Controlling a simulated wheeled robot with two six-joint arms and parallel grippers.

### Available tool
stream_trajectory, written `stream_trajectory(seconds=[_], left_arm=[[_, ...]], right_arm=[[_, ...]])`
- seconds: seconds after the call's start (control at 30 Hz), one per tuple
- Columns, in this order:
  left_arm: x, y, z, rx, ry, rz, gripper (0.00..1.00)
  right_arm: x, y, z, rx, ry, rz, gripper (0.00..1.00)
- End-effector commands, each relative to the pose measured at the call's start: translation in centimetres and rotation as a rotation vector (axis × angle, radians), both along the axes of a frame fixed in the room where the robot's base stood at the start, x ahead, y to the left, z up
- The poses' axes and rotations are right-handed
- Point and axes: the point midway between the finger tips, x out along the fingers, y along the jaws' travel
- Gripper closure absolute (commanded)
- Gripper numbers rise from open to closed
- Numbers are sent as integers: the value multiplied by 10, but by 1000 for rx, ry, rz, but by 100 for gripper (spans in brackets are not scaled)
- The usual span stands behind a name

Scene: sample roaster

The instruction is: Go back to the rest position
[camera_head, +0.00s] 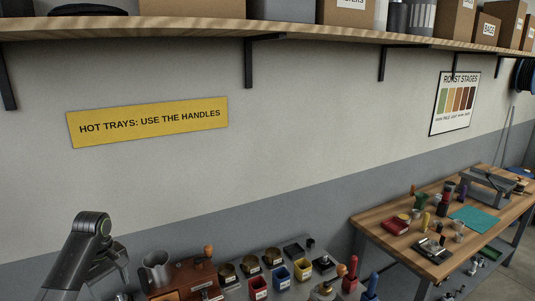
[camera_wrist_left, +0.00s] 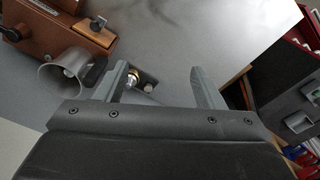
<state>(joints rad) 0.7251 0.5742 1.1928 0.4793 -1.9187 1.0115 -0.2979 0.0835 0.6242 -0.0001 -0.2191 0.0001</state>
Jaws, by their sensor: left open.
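My left gripper (camera_wrist_left: 158,75) is open in the left wrist view, with both fingers apart and nothing held between them. A small brass-coloured fitting (camera_wrist_left: 131,79) shows just beside the left finger, partly hidden by it. My left arm (camera_head: 90,245) comes in at the lower left of the head view, left of the brown sample roaster (camera_head: 190,279). The roaster also shows at the upper left of the left wrist view (camera_wrist_left: 62,22), with a grey metal cup (camera_wrist_left: 66,72) next to it. My right gripper is not seen.
Small coloured bins, among them a blue one (camera_head: 281,278) and a yellow one (camera_head: 302,269), stand right of the roaster. A wooden table (camera_head: 375,222) with loose items stands at the right. A long shelf (camera_head: 200,28) crosses the wall above. A dark box (camera_wrist_left: 290,95) is right of the gripper.

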Motion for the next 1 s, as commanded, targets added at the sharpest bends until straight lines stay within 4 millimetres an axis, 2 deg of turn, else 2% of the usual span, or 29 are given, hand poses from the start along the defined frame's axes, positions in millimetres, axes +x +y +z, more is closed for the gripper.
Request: stream_trajectory(seconds=[0.27,0.43,0.6,0.77,0.9,1.0], left_arm=[[-43,-22,-62,47,-4,-198,37],[-96,-46,-111,79,-20,-392,37],[-161,-72,-144,105,-54,-583,37],[-225,-94,-155,134,-92,-733,37],[-275,-108,-150,167,-124,-836,37],[-301,-114,-143,191,-139,-884,37]], right_arm=[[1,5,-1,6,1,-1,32],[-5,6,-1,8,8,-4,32],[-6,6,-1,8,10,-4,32],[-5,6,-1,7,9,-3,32],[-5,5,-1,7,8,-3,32],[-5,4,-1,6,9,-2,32]])
